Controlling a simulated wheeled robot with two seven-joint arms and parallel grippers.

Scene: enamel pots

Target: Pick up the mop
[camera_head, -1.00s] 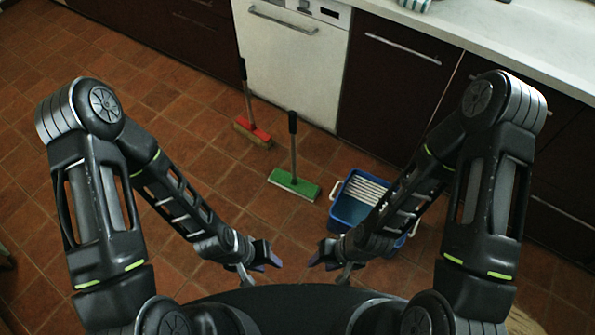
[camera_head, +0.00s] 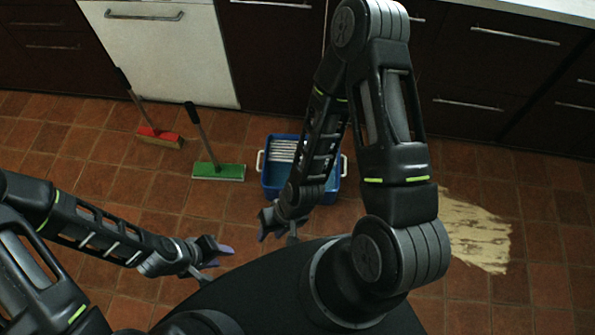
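A green-headed mop (camera_head: 219,172) stands on the tiled floor in the head view, its dark handle leaning up and to the left. A red-headed broom-like tool (camera_head: 160,137) with pale bristles stands to its left, its dark handle also leaning left. I take the green one to be the mop. My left gripper (camera_head: 222,256) is nearer to me than the mop, with its fingers apart and nothing between them. My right gripper (camera_head: 270,230) is in front of the blue bucket, apart from the mop; its fingers look parted and empty.
A blue bucket (camera_head: 270,185) with a white wringer stands right of the mop, partly hidden by my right arm. A pale yellowish spill (camera_head: 475,235) covers the floor at right. A white dishwasher (camera_head: 170,50) and dark cabinets (camera_head: 265,60) line the back.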

